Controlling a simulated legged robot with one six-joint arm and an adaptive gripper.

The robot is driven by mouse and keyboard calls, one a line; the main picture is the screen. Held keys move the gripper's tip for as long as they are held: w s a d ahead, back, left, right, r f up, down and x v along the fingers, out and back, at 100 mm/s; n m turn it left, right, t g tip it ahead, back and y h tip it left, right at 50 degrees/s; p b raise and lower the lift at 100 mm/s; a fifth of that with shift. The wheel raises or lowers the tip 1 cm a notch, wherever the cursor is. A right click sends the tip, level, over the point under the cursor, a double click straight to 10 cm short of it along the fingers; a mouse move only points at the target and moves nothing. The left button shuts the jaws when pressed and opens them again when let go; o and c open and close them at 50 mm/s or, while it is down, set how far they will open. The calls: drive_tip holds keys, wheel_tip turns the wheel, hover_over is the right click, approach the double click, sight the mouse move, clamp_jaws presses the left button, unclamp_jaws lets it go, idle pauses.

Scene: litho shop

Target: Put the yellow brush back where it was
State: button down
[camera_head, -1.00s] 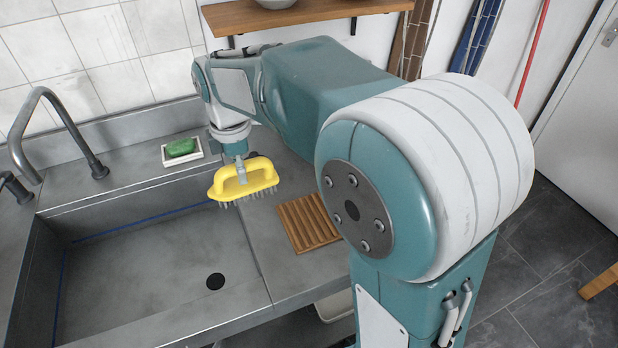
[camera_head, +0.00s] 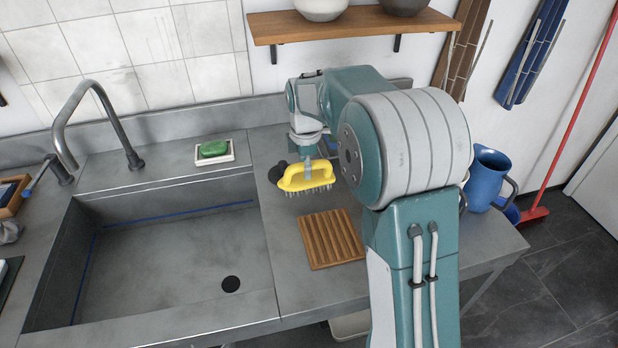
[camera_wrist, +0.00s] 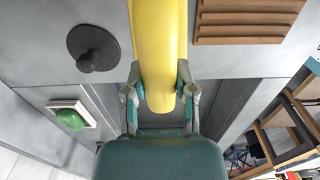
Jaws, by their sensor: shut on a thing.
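The yellow brush (camera_head: 306,176) has a looped handle and grey bristles pointing down. My gripper (camera_head: 307,160) is shut on its handle and holds it over the counter, behind the slatted wooden rack. In the wrist view the yellow brush (camera_wrist: 158,45) lies between the two fingers of my gripper (camera_wrist: 160,95). The bristles seem to hang just above the counter; I cannot tell whether they touch.
The wooden rack (camera_head: 331,238) lies on the counter (camera_head: 283,262) right of the sink (camera_head: 170,262). A black sink plug (camera_wrist: 93,47) and a green soap in a white dish (camera_head: 213,152) are nearby. A blue jug (camera_head: 484,180) stands right of my arm. A shelf (camera_head: 350,24) hangs above.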

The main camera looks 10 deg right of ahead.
drive_tip(key=shift+w+a+f, duration=0.4)
drive_tip(key=shift+a+f, duration=0.2)
drive_tip(key=shift+w+f, duration=0.2)
drive_tip(key=shift+f, duration=0.15)
drive_tip(key=f, duration=0.1)
drive_tip(key=d+f, duration=0.1)
drive_tip(key=f, duration=0.1)
drive_tip(key=shift+d+f, duration=0.1)
drive_tip(key=shift+d, duration=0.15)
